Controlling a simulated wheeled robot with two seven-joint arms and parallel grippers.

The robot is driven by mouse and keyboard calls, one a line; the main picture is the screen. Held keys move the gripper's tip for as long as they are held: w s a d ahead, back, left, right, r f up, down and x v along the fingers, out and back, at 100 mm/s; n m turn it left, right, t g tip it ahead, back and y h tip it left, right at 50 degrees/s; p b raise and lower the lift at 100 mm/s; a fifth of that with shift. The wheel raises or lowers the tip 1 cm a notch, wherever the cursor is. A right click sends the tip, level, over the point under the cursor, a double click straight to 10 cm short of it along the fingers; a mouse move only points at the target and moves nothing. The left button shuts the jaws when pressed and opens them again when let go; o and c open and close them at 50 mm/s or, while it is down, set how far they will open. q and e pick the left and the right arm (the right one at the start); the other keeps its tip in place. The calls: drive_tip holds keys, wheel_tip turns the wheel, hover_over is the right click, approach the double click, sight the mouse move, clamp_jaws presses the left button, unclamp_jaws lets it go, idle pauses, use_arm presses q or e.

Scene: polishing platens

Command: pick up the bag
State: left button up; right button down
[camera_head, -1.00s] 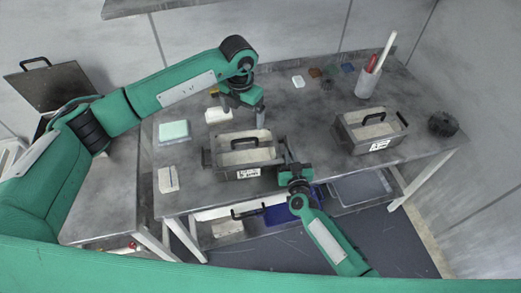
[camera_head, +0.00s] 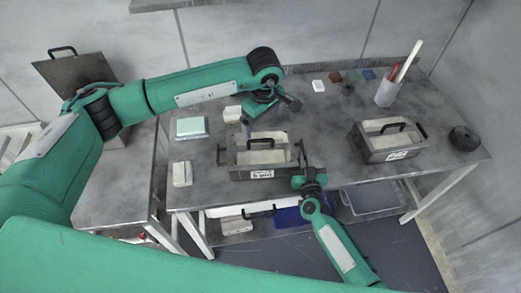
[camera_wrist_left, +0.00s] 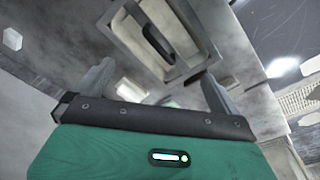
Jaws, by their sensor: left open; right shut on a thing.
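I cannot make out anything that is clearly a bag. In the head view, a grey open box (camera_head: 250,173) with a black top handle and a white label stands near the table's front edge. My right gripper (camera_head: 302,160) is shut at this box's right side, on what looks like its side handle; the fingertips are partly hidden. My left gripper (camera_head: 268,116) is open and empty above the box's back edge. In the left wrist view its fingers (camera_wrist_left: 155,88) are spread apart, with the box (camera_wrist_left: 125,37) and its handle beyond them.
A second grey box (camera_head: 364,153) stands to the right, with a black round part (camera_head: 463,138) beyond it. A cup (camera_head: 386,94) with rods is at the back. A pale green block (camera_head: 191,127) and white blocks (camera_head: 182,173) lie left. Blue items (camera_head: 290,217) are under the table.

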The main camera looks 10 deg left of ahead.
sight(261, 140)
use_arm(q)
wheel_tip(261, 140, down, 7)
drive_tip(key=m, duration=0.8)
drive_tip(key=shift+w, duration=0.1)
drive_tip(key=shift+w+a+f, duration=0.15)
drive_tip(key=shift+w+f, duration=0.05)
drive_tip(key=shift+f, duration=0.65)
drive_tip(key=shift+w+a+f, duration=0.15)
drive_tip(key=shift+w+f, duration=0.05)
drive_tip(key=shift+f, duration=0.6)
drive_tip(key=shift+w+a+f, duration=0.15)
drive_tip(key=shift+w+f, duration=0.05)
drive_tip(key=shift+f, duration=0.65)
drive_tip(key=c, duration=1)
drive_tip(key=shift+o, duration=0.2)
wheel_tip(261, 140, up, 10)
drive_tip(key=shift+r, duration=0.1)
